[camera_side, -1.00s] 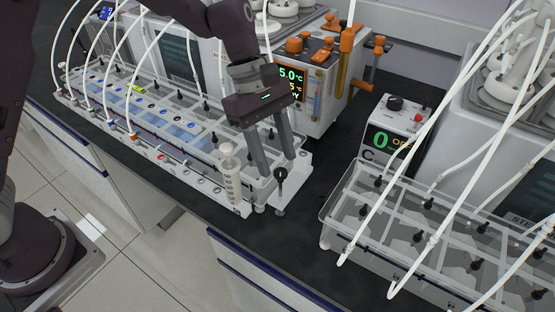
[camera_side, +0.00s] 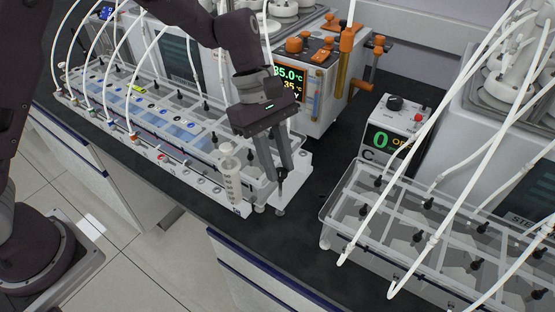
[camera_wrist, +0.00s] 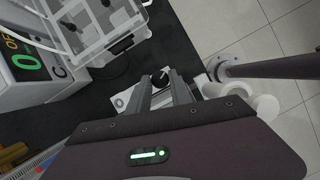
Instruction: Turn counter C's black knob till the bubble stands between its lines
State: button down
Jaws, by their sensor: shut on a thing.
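My gripper (camera_side: 279,172) points down at the right end of the left tray-like counter (camera_side: 235,207). Its fingers are closed around a small black knob (camera_side: 281,181), which stands on a white end plate (camera_side: 297,180). In the wrist view the black knob (camera_wrist: 160,78) shows between the fingertips of my gripper (camera_wrist: 162,82). A small round mark (camera_wrist: 120,102) is on the white plate there; I cannot tell whether it is a bubble level. No bubble or lines can be read. The letter C is on a display box (camera_side: 392,140) farther right, reading 0 and OFF.
A clear-lidded tray (camera_side: 340,215) with several black pegs stands at the right, with white tubes arching over it. A white syringe-like cylinder (camera_side: 231,180) stands just left of my gripper. Dark bench top (camera_side: 300,215) lies open between the two trays.

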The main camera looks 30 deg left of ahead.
jog(key=m+g+y, duration=0.1)
jog(key=m, duration=0.3)
jog(key=shift+w, duration=0.2)
jog(key=shift+d+m+g+y, duration=0.15)
jog(key=shift+m+g+y, duration=0.35)
jog(key=shift+m, duration=1.3)
jog(key=c, duration=1.2)
grip_release()
jog(key=shift+o, duration=0.2)
jog(key=v, duration=0.7)
jog(key=shift+w+r, duration=0.1)
jog(key=shift+w, duration=0.05)
